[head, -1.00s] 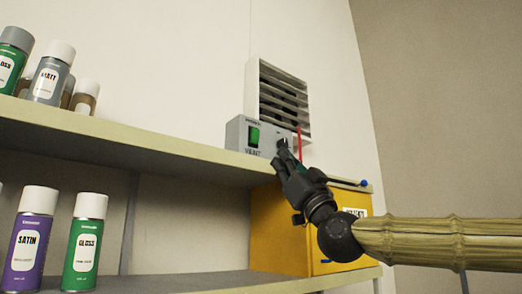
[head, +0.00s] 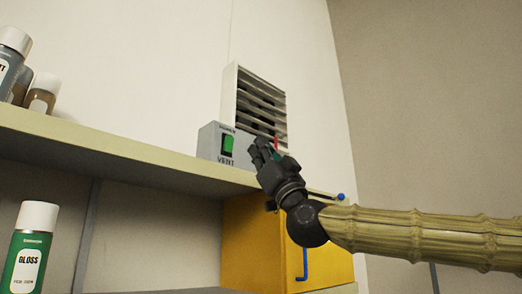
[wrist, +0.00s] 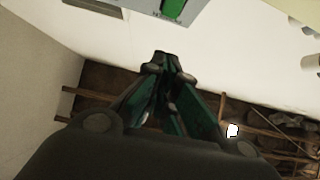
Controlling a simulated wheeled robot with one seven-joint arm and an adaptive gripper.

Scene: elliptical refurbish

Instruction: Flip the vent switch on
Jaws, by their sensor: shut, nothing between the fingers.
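A grey switch box (head: 208,143) labelled VENT stands on the upper shelf, with a green rocker switch (head: 228,144) on its front. I cannot tell which way the rocker is set. My gripper (head: 260,148) is shut and empty, just right of the rocker, and hides the right part of the box front. Whether the fingertips touch the box is unclear. In the wrist view the fingers (wrist: 164,62) are closed together, and the box (wrist: 147,5) with its green rocker (wrist: 173,6) is cut off at the top edge, beyond the fingertips.
A white louvred vent (head: 258,103) is on the wall behind the box. A yellow cabinet (head: 252,240) with a blue handle sits under the upper shelf (head: 130,150). Spray cans stand at left, including a green GLOSS can (head: 27,250) below.

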